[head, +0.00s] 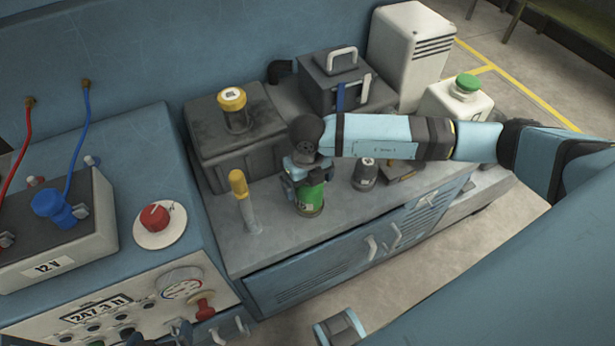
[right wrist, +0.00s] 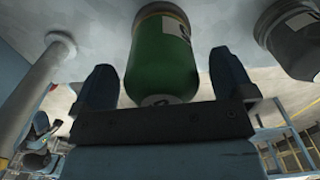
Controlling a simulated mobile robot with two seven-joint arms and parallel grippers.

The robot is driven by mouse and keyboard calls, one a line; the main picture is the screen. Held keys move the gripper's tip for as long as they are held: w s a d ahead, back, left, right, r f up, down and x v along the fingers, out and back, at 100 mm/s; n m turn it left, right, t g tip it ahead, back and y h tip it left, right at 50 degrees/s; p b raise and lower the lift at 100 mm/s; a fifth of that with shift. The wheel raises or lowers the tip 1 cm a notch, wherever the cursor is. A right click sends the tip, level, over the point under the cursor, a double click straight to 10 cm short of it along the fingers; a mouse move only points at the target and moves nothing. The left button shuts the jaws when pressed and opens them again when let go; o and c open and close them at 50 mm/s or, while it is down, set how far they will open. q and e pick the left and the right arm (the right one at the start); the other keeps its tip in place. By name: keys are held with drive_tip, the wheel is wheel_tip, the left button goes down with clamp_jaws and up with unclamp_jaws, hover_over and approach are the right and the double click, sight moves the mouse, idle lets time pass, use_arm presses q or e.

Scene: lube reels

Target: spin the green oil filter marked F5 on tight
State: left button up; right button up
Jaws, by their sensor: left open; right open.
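The green oil filter (head: 311,197) stands on the grey bench top under my right gripper. My right gripper (head: 300,172) reaches down from above, open around the filter's upper part. In the right wrist view the green filter (right wrist: 162,60) sits between the two dark fingers of my right gripper (right wrist: 163,88), with a gap visible on both sides. A white label shows partly on the filter, but its marking is not readable. My left gripper (head: 340,328) is at the bottom of the head view, open and empty, away from the filter.
A yellow-topped post (head: 240,190) stands just left of the filter. A dark canister (head: 365,174) stands to its right. Behind are a dark box with a yellow cap (head: 233,105) and a grey handled box (head: 345,85). A control panel (head: 110,320) is at lower left.

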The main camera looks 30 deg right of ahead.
drive_tip(key=c, duration=1.1)
drive_tip(key=m+p, duration=0.1)
drive_tip(key=m, duration=0.2)
drive_tip(key=shift+d+r+m+p, duration=0.2)
drive_tip(key=shift+m+p, duration=0.1)
drive_tip(key=shift+p, duration=0.1)
drive_tip(key=shift+c, duration=0.2)
drive_tip(key=shift+f+m, duration=0.15)
drive_tip(key=shift+m, duration=0.65)
drive_tip(key=m+p, duration=0.2)
drive_tip(key=m, duration=0.1)
drive_tip(key=shift+s, duration=0.2)
drive_tip(key=shift+d+m+p, duration=0.1)
drive_tip(key=shift+m+p, duration=0.4)
drive_tip(key=shift+m, duration=0.5)
